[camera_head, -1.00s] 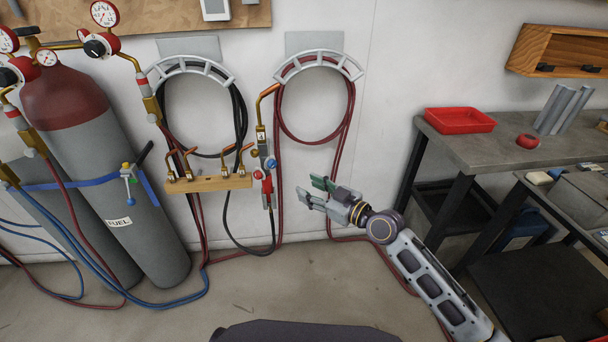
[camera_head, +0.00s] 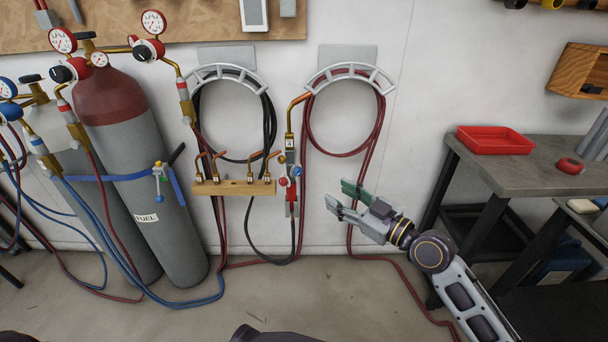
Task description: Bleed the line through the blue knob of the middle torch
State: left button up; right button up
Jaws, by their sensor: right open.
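One torch (camera_head: 290,155) hangs upright on the wall, with a copper-coloured bent tip at its top. A small blue knob (camera_head: 297,170) sits on its right side and a red knob (camera_head: 284,182) on its left, low on the body. Only this one full torch shows clearly, so I cannot tell its place in a row. My right gripper (camera_head: 339,194) is open and empty, to the right of the torch and slightly lower in the picture. Its fingers point left toward the torch, apart from it. My left gripper is not in view.
A wooden rack (camera_head: 235,188) with several copper tips is left of the torch. Hoses hang on two wall hangers (camera_head: 350,74). Gas cylinders (camera_head: 160,210) with gauges stand at left. A workbench (camera_head: 520,172) with a red tray (camera_head: 495,139) is at right.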

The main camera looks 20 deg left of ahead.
aim_at(300, 172)
jog(key=shift+x, duration=6.8)
grip_shut()
